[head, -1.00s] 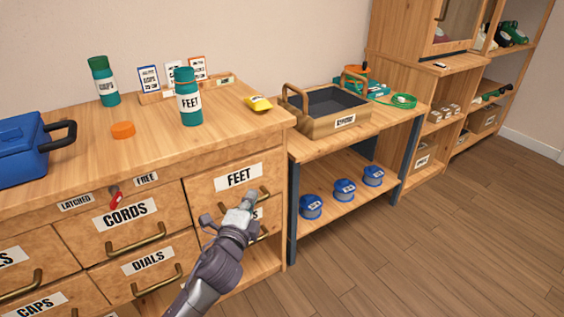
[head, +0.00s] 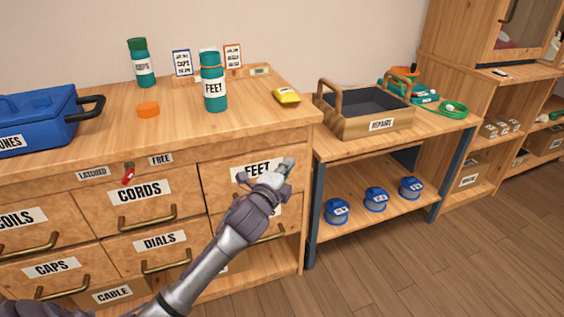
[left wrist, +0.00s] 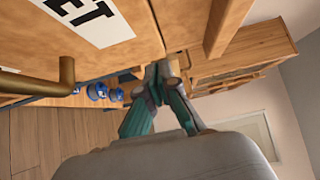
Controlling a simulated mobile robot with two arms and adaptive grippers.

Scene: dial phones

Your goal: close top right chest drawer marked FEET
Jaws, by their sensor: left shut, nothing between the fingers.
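The top right drawer marked FEET (head: 210,184) is in the chest's upper row. Its front looks about level with the CORDS drawer (head: 100,200) beside it; I cannot tell whether it is fully in. My left gripper (head: 286,165) is shut and empty in front of its right part, covering part of its label and its handle. In the left wrist view, the closed fingertips (left wrist: 160,72) are near the drawer front's edge; contact is unclear. The FEET label (left wrist: 92,18) and brass handle (left wrist: 45,88) show there. My right gripper is out of view.
On the chest top stand a FEET bottle (head: 213,88), another green bottle (head: 142,68), a blue toolbox (head: 38,118), an orange cap (head: 148,109) and a yellow item (head: 286,96). A low shelf (head: 400,220) with blue spools stands right. Floor in front is clear.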

